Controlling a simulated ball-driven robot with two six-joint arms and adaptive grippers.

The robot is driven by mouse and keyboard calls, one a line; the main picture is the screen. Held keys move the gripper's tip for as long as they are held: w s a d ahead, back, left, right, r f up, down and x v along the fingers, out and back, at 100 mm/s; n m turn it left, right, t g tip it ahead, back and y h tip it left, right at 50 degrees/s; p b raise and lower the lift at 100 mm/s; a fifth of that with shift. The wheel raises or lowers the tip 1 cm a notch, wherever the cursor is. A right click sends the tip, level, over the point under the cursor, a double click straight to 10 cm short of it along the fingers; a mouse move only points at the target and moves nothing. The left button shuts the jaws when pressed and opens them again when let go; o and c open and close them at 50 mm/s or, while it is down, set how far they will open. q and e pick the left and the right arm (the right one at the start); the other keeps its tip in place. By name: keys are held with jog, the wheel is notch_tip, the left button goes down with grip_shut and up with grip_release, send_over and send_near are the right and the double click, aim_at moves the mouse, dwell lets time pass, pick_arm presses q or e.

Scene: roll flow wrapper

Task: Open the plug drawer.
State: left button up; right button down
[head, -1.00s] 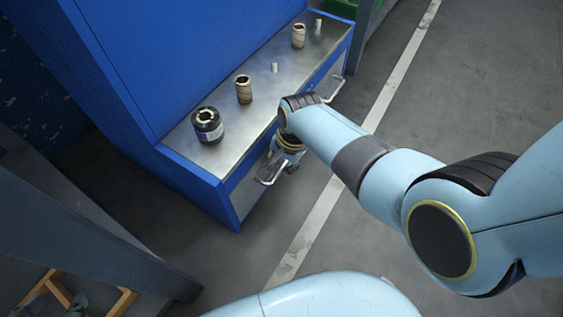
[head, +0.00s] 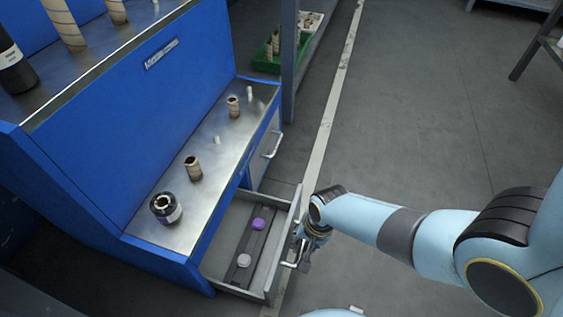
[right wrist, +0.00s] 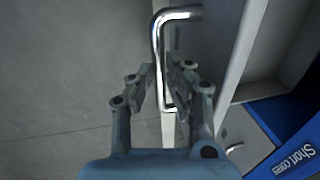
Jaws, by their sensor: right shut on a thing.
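The plug drawer (head: 273,254) stands pulled out of the blue cabinet in the head view. In the right wrist view the fingers (right wrist: 169,85) close around the bar of the handle (right wrist: 160,45). My left gripper is not in view.
The cabinet's metal top (head: 208,188) carries a black jar (head: 165,207), brown rolls and small white pieces. A second handle (head: 272,146) is on the closed front farther back. Grey floor (head: 420,120) to the right is clear.

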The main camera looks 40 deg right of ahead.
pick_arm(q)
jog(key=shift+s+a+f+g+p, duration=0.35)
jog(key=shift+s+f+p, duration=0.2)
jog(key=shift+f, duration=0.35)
pick_arm(e)
jog(key=shift+s+d, duration=0.75)
jog(key=shift+s, duration=0.25)
jog(key=shift+s+d, duration=0.7)
jog(key=shift+s, duration=0.25)
jog(key=c, duration=1.3)
grip_release()
jog(key=shift+c, duration=0.2)
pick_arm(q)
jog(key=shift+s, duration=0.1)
pick_arm(e)
jog(key=shift+r, duration=0.1)
notch_tip(320, 180, up, 12)
jog(key=s+d, duration=0.1)
jog(key=shift+s+d+f, duration=0.15)
jog(key=shift+s+f, duration=0.05)
jog(key=shift+s, duration=0.15)
